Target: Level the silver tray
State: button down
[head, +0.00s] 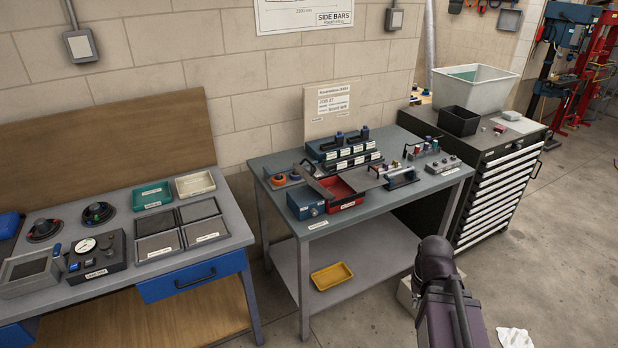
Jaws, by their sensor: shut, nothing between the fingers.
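I cannot tell for sure which piece is the silver tray. A grey metal tray (30,284) with a light rim and darker inside sits at the left end of the left bench; its tilt is unclear. Several shallow dark trays with silver rims (206,240) lie at that bench's right end. Flat silver-grey pieces also show around the red bin (345,204) on the middle bench, too small to make out. My dark arm rises from the lower right, in front of the floor, apart from both benches. Its fingers do not show.
The left bench (225,258) also holds a gauge box (97,262), a green tray (151,195) and a cream tray (195,184). The middle bench (436,185) is crowded with fixtures; a yellow tray (332,276) lies on its lower shelf. A drawer cabinet (497,190) stands right.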

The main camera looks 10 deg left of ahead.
aim_at(309, 176)
jog(key=u, duration=0.3)
jog(key=i, duration=1.1)
jog(key=u, duration=0.5)
